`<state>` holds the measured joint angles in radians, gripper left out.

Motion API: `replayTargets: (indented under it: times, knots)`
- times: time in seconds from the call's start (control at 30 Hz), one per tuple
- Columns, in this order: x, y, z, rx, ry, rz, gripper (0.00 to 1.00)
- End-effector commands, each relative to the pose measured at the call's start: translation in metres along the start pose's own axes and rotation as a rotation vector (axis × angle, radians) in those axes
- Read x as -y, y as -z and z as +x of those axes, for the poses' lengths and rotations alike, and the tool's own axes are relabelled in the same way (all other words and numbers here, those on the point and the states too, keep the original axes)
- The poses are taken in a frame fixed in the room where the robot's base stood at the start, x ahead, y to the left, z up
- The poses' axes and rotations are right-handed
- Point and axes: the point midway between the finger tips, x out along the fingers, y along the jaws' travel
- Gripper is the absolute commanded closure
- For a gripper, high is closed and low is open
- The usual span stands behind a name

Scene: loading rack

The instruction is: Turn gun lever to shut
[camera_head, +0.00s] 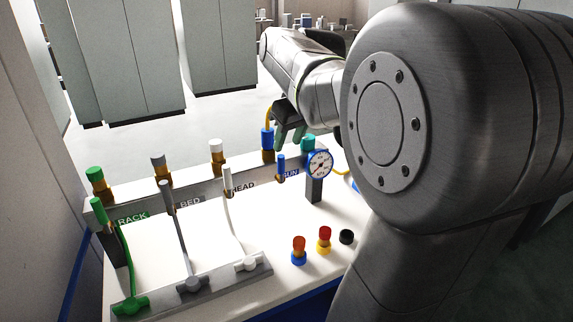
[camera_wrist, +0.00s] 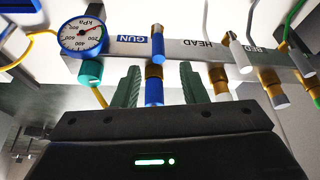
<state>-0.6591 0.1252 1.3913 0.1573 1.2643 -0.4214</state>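The GUN label (camera_head: 291,173) is on the grey manifold rail, and it reads upside down in the wrist view (camera_wrist: 130,40). At the label is a slim blue handle (camera_head: 281,167), which also shows upright in the wrist view (camera_wrist: 158,44). A brass and blue fitting (camera_head: 267,139) stands behind the rail and shows in the wrist view (camera_wrist: 154,91). My gripper (camera_wrist: 158,75) is open, its green fingers on either side of this fitting with visible gaps. In the head view my gripper (camera_head: 287,125) is partly hidden by my arm.
A pressure gauge (camera_head: 320,164) and a teal fitting (camera_head: 308,144) are close beside the GUN position. White HEAD (camera_head: 228,182), grey BED (camera_head: 168,198) and green RACK (camera_head: 100,212) handles line the rail leftward.

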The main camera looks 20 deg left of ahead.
Motion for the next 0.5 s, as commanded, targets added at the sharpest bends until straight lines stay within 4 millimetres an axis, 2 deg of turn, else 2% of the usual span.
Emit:
replayTargets:
  times: [0.1,0.3,0.5]
  knots:
    - [0.001,-0.001,0.028,0.005,0.003,-0.001,0.61]
    - [0.0,-0.001,0.069,0.004,0.002,0.0,0.61]
    - [0.0,0.0,0.097,0.002,0.001,0.0,0.61]
